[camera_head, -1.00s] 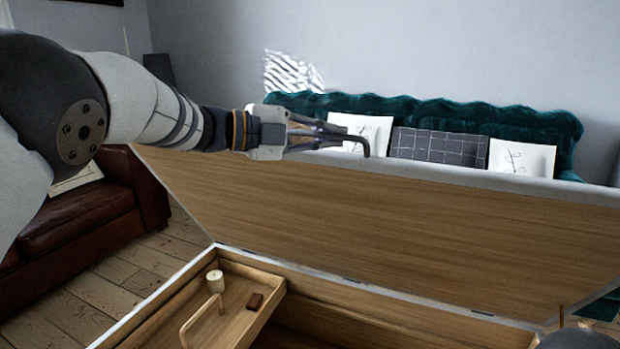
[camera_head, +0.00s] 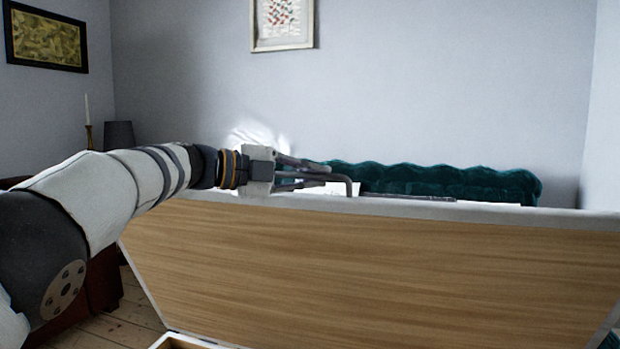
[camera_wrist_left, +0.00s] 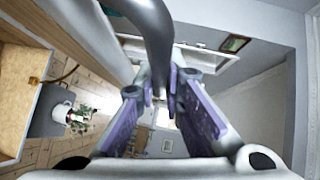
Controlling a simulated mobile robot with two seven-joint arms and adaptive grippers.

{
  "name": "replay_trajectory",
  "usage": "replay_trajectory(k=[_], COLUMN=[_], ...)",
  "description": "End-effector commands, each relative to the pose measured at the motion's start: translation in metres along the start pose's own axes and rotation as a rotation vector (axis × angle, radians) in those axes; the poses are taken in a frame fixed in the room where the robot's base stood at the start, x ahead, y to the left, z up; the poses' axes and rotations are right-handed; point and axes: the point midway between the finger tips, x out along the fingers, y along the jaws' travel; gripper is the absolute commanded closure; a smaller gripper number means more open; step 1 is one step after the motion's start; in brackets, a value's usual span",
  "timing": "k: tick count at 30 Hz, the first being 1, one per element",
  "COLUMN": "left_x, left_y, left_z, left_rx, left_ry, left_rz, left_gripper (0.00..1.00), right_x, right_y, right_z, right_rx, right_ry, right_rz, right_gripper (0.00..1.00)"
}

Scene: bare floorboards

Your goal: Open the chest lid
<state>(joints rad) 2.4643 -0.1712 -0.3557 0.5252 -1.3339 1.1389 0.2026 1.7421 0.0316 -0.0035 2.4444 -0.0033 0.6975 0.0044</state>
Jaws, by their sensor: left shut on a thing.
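The chest lid (camera_head: 380,260) stands raised, its wood-grain inner face towards me and its pale edge along the top. My left gripper (camera_head: 322,178) is at the lid's top edge, left of its middle. It is shut on the lid's grey bent handle (camera_head: 349,188). In the left wrist view the handle (camera_wrist_left: 150,35) runs down between the fingers (camera_wrist_left: 165,95). Only a corner of the chest body (camera_head: 182,342) shows at the bottom of the head view. My right gripper is not in view.
A green sofa (camera_head: 450,180) stands behind the lid against the grey wall. A dark red sofa (camera_head: 104,282) is at the left, partly behind my arm. A potted plant (camera_wrist_left: 72,115) shows in the left wrist view.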

Motion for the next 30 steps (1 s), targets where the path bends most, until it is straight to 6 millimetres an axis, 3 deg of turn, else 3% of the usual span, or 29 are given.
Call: replay_trajectory(k=[3,6,7,17,22,30], left_x=[0.000,0.000,0.000,-0.002,-0.026,-0.098], left_y=[0.002,0.002,0.002,0.001,0.000,0.000], left_z=[0.001,0.001,0.001,0.001,0.000,0.001], left_rx=[0.002,0.001,0.001,0.000,-0.001,-0.001], left_ry=[-0.002,-0.002,-0.002,-0.001,-0.004,-0.004], left_rz=[0.005,0.005,0.005,0.003,0.002,0.000], left_gripper=[1.00,0.73,0.70,0.70,0.70,0.70], right_x=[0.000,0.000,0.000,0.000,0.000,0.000], right_y=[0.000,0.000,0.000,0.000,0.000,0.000], right_z=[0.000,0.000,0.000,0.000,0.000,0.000], right_rx=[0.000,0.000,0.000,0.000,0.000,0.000], right_ry=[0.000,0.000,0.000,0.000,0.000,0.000], right_rz=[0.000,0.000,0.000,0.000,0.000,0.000], right_gripper=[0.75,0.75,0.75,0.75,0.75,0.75])
